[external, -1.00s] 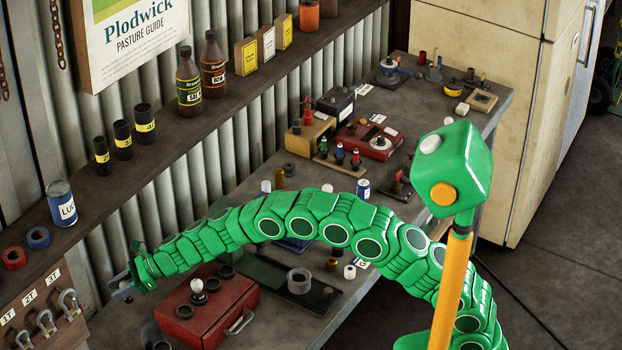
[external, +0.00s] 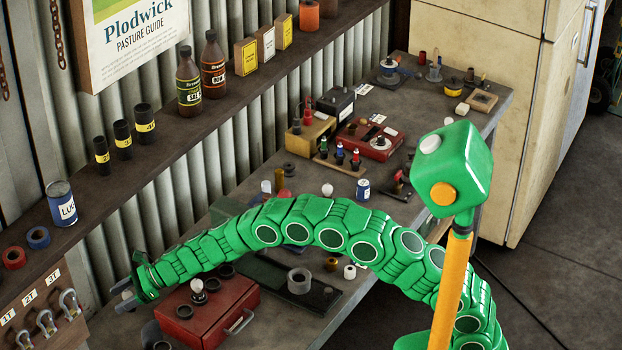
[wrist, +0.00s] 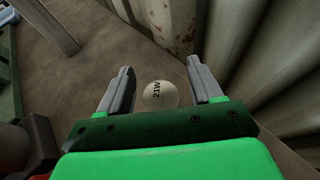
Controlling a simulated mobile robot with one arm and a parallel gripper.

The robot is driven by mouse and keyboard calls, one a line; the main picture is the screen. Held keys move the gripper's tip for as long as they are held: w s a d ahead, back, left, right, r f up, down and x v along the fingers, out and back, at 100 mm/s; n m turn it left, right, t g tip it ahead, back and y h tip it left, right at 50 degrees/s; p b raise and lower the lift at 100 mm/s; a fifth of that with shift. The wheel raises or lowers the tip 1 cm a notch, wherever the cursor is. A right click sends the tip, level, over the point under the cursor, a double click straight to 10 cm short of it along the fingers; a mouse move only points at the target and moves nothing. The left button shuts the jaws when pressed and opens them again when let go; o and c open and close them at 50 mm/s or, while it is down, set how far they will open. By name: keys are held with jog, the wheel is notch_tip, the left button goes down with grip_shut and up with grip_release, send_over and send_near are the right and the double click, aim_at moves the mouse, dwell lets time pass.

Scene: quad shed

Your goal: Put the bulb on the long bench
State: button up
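A pale round bulb (wrist: 159,95) marked 21W shows in the wrist view, between my two grey fingers with a gap on each side. My gripper (wrist: 163,88) is open. In the external view my gripper (external: 122,296) is at the lower left, left of the red toolbox, and I cannot make out this bulb there. The long bench (external: 262,338) runs along the corrugated wall below the shelf. Another white bulb-like knob (external: 198,286) stands on the red toolbox (external: 211,317), and a similar white round thing (external: 327,189) is farther back on the bench.
The shelf (external: 190,130) above the bench carries bottles, boxes and a blue can (external: 61,204). Shackles (external: 69,302) hang at the lower left. A dark tray (external: 322,297) with a metal ring lies right of the toolbox. Many small parts crowd the far bench.

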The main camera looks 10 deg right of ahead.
aim_at(131, 291)
jog(key=shift+r, duration=0.1)
jog(key=shift+d+r, duration=0.1)
jog(key=shift+d, duration=0.05)
jog(key=shift+v, duration=1.3)
jog(key=shift+r, duration=3.5)
